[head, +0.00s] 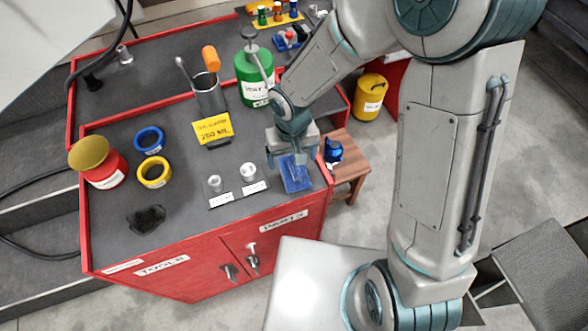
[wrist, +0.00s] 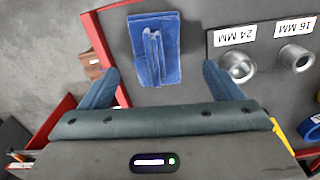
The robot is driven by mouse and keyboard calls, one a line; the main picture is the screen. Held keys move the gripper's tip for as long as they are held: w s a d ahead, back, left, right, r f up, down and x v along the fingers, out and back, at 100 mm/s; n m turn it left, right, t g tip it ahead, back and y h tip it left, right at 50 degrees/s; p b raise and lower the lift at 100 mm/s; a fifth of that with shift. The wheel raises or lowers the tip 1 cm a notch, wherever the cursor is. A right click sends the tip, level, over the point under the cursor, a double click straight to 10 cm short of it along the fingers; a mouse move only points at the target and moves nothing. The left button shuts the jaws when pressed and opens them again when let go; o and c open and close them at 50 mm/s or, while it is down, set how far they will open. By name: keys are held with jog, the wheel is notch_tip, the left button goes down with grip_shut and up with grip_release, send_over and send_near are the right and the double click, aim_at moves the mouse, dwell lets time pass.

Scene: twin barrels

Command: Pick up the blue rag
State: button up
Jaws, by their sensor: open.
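The blue rag (head: 295,174) lies near the right front corner of the red workbench's grey top (head: 130,195), beside the two small metal sockets. In the wrist view the blue rag (wrist: 154,50) is a flat rectangle with a raised fold in its middle, ahead of my fingers and roughly centred between them. My gripper (head: 293,152) is just above the rag's far end in the head view and partly hides it. In the wrist view my gripper (wrist: 168,83) has its two fingers wide apart with nothing between them.
Two metal sockets (head: 249,173) with labels stand left of the rag. A green can (head: 252,80), a yellow sign (head: 212,130) and a metal cup (head: 210,97) with tools stand behind. A wooden stool (head: 350,160) stands right of the bench.

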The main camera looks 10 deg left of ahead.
aim_at(294, 169)
jog(key=shift+w+d+f+p, duration=0.1)
jog(key=shift+w+f+p, duration=0.1)
jog(key=shift+f, duration=1.25)
jog(key=shift+w+d+f+p, duration=0.1)
jog(key=shift+w+f+p, duration=0.1)
jog(key=shift+f, duration=1.2)
jog(key=shift+s, duration=0.1)
jog(key=c, duration=1.1)
